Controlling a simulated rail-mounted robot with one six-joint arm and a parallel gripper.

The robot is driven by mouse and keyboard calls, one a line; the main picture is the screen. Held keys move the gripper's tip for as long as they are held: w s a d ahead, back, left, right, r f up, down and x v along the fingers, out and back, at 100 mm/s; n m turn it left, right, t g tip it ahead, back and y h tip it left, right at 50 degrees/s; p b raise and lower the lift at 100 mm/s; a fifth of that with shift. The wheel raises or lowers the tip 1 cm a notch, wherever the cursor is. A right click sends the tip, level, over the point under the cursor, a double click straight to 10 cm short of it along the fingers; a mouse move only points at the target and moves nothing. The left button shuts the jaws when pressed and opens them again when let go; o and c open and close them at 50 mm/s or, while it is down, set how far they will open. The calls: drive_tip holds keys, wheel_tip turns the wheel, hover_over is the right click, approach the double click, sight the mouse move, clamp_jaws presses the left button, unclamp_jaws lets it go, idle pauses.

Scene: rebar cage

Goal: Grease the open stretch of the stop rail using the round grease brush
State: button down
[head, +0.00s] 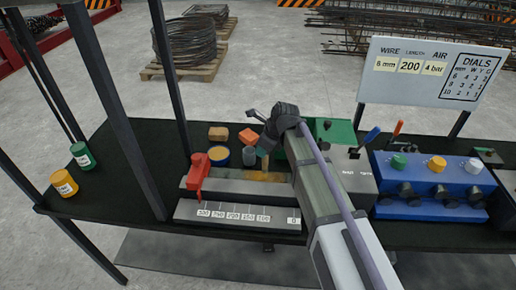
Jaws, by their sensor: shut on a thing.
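The stop rail (225,186) is a long grey bar on the dark bench, behind a number scale (237,216). A red stop (197,172) stands at its left end. A brownish-yellow patch shows on the rail's top towards the right; I cannot tell whether it is grease or rust. My gripper (266,143) points down above the right part of the rail, shut on what seems to be the round grease brush (265,160). The brush tip is small, and I cannot tell whether it touches the rail. My arm hides the rail's right end.
Green (82,155) and yellow (64,183) tins stand left, beside dark posts. A blue dial unit (433,185) and a sign (435,72) are right.

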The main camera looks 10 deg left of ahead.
drive_tip(key=d, duration=0.7)
drive_tip(key=shift+w+d, duration=0.2)
drive_tip(key=shift+w, duration=0.1)
drive_tip(key=shift+a, duration=0.1)
drive_tip(key=s+a, duration=0.1)
drive_tip(key=a, duration=1.3)
drive_tip(key=shift+a, duration=0.35)
idle(0.6)
wheel_tip(320, 180, up, 6)
drive_tip(key=p, duration=0.6)
